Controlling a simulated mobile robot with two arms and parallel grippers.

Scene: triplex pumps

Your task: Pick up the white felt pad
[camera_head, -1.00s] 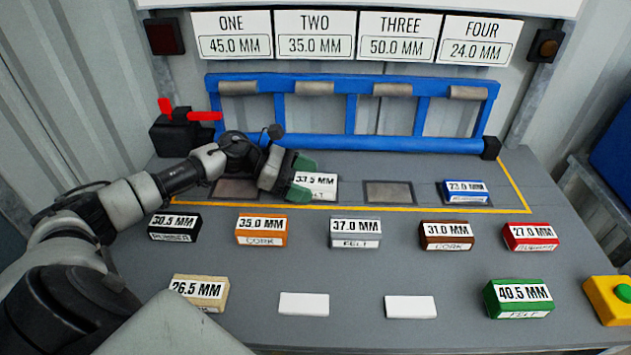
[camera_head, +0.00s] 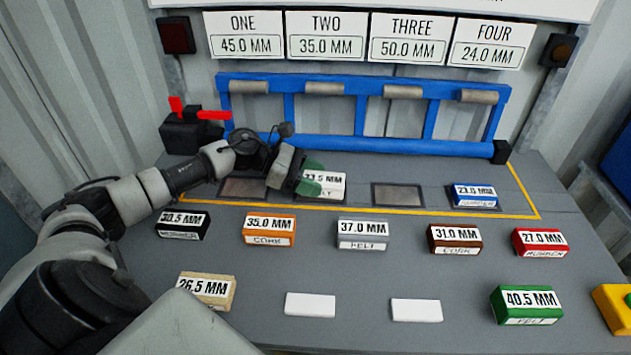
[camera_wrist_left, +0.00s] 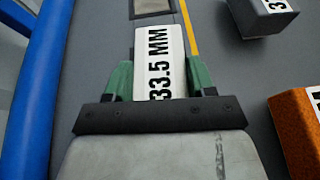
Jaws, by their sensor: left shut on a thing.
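The white felt pad (camera_head: 327,186), labelled 33.5 MM, is at the second dark plate place behind the yellow line. My left gripper (camera_head: 309,179) reaches it from the left, and its green fingers are shut on the pad's sides. In the left wrist view the white pad (camera_wrist_left: 160,62) sits between the two green fingers (camera_wrist_left: 160,82), one on each side. The gripper covers part of the pad in the head view. I cannot tell whether the pad is lifted off the surface. My right gripper is not in view.
A blue rail frame (camera_head: 360,145) stands behind the pad. A blue 23.0 MM pad (camera_head: 474,195) sits at the right place, and an empty dark plate (camera_head: 398,195) lies between. Orange (camera_head: 269,230), grey (camera_head: 362,233) and several other pads stand in front.

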